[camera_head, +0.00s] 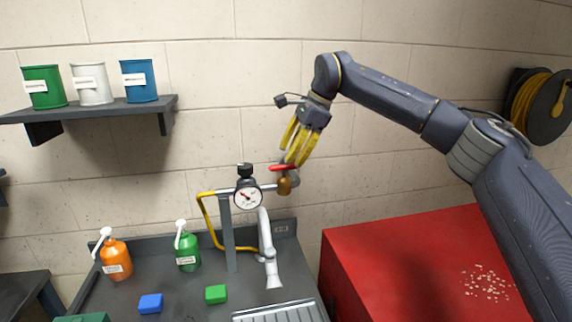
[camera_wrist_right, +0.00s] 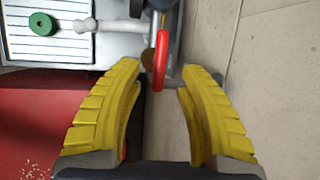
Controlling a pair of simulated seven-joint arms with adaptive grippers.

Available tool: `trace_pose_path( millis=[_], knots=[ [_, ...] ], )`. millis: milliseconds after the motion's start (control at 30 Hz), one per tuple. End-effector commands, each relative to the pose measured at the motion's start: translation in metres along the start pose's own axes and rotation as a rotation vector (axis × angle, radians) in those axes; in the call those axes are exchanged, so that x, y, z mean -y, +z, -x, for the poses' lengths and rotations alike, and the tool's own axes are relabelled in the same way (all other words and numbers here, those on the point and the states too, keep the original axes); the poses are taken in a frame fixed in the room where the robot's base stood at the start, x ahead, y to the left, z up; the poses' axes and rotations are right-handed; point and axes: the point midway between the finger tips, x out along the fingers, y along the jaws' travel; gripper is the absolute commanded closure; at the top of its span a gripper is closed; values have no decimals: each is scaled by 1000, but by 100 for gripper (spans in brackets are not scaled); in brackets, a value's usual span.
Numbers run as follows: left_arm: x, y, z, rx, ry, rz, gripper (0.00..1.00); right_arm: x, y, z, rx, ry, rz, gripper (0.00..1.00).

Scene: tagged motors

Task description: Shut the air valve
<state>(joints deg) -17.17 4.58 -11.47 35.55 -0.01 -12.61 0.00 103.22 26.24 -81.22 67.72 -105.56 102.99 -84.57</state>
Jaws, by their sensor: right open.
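The air valve has a red lever handle (camera_head: 284,168) on a brass body (camera_head: 285,184), at the right end of a short pipe beside a round pressure gauge (camera_head: 248,197). My right gripper (camera_head: 293,161) is open, fingers pointing down at the valve. In the right wrist view the red handle (camera_wrist_right: 161,60) shows just beyond and between the yellow fingertips (camera_wrist_right: 158,72). I cannot tell whether a finger touches it. The brass body (camera_wrist_right: 148,60) is partly hidden behind the handle there. My left gripper is not in view.
A workbench (camera_head: 190,303) holds an orange bottle (camera_head: 116,262), a green bottle (camera_head: 187,252), a blue block (camera_head: 151,303), a green block (camera_head: 216,294) and a grey nozzle (camera_head: 268,255). A red cabinet (camera_head: 400,270) stands right. A shelf (camera_head: 100,111) holds three cans. The wall is close behind the valve.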

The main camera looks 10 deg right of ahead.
Motion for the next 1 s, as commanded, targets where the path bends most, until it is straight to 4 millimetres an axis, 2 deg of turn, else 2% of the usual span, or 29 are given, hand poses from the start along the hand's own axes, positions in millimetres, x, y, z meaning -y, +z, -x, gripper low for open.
trace_pose_path(
  millis=[100, 300, 800, 1000],
  knots=[
    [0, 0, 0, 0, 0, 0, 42, 0, 0, -16, 0, 1, 1, 62],
    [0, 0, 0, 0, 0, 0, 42, 0, 0, -32, 0, 0, -1, 62],
    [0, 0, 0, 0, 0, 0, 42, 0, 0, -38, 0, -1, 0, 62],
    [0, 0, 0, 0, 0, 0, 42, 0, 0, -38, 0, -1, 0, 85]
  ],
)
